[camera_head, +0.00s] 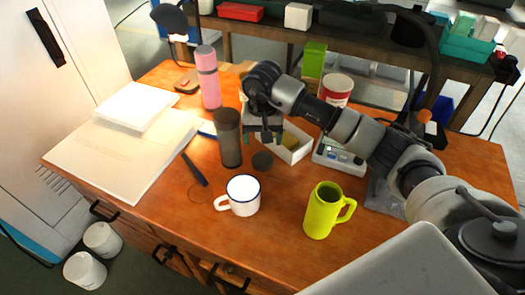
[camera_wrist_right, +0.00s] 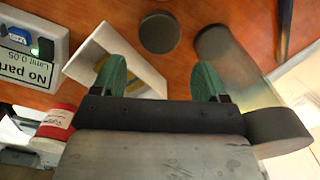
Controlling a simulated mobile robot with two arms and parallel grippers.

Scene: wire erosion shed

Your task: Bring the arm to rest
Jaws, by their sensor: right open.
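My right arm (camera_head: 345,125) reaches in from the right over the wooden desk. Its gripper (camera_head: 264,140) hangs above the desk beside the dark cylinder (camera_head: 229,138) and over the edge of the white open box (camera_head: 290,148). In the right wrist view the green fingertips (camera_wrist_right: 160,80) stand apart with nothing between them. The white box (camera_wrist_right: 115,50) and a dark round disc (camera_wrist_right: 159,32) lie beneath and beyond the fingers. The cylinder (camera_wrist_right: 235,65) is close to one finger; whether they touch I cannot tell. My left gripper is not in view.
A white mug (camera_head: 241,195) and a yellow-green mug (camera_head: 325,210) stand on the front of the desk (camera_head: 270,240). A pink bottle (camera_head: 208,78), a red-and-white tub (camera_head: 337,90) and a scale-like device (camera_head: 338,157) are near the arm. Papers (camera_head: 125,150) cover the left side.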

